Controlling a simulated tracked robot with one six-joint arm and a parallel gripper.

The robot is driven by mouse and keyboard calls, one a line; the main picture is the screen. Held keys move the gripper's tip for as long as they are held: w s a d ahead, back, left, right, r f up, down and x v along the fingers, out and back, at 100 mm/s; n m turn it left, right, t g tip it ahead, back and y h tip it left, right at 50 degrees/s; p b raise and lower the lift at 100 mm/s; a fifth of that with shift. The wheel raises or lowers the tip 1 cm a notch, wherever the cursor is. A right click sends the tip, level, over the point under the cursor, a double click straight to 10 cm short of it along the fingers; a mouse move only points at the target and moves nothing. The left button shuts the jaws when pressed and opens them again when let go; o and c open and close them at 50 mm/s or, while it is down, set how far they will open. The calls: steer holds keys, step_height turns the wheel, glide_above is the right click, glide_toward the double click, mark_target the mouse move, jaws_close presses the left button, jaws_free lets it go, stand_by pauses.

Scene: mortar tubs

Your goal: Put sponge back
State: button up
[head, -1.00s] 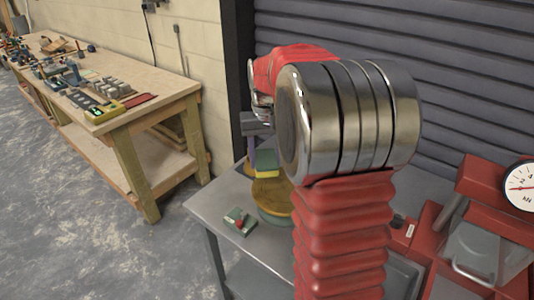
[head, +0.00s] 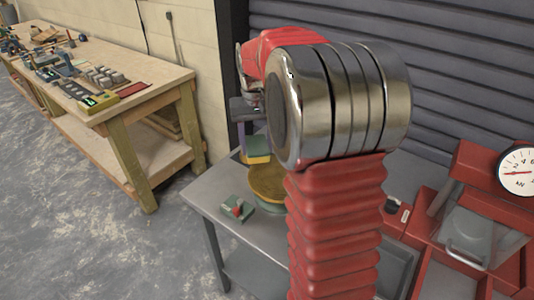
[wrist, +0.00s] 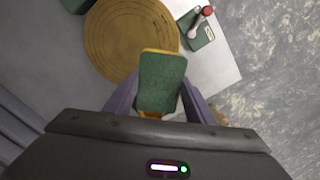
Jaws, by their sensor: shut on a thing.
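The sponge (head: 258,144) has a green face and a yellow layer. In the wrist view the sponge (wrist: 161,80) is between the two purple-grey fingers of my gripper (wrist: 159,98), green face toward the camera. My gripper also shows in the head view (head: 247,130), partly hidden by my arm, and is shut on the sponge. A round tub (head: 268,183) with a ringed tan-yellow top stands on the grey table. In the wrist view the sponge overlaps the edge of this tub (wrist: 112,40); its exact height above the table cannot be told.
A green block with a red knob (head: 237,208) lies on the table (head: 205,193) left of the tub. A red machine with a dial (head: 517,172) stands at the right. A wooden workbench (head: 150,85) with tools is at the left. A shutter (head: 455,70) closes the back.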

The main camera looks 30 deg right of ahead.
steer(key=w+a+f+n, duration=0.1)
steer(key=a+f, duration=0.3)
steer(key=a, duration=0.2)
steer(key=w+a+f+n, duration=0.2)
steer(key=a+f, duration=0.2)
steer(key=a, duration=0.2)
steer(key=w+a+f+n, duration=0.1)
steer(key=w+a+f, duration=0.1)
steer(key=a+f, duration=0.2)
steer(key=shift+w+a+f+n, duration=0.15)
steer(key=shift+a+n, duration=0.15)
steer(key=shift+a, duration=1)
steer(key=shift+a+f, duration=0.2)
steer(key=shift+a, duration=0.15)
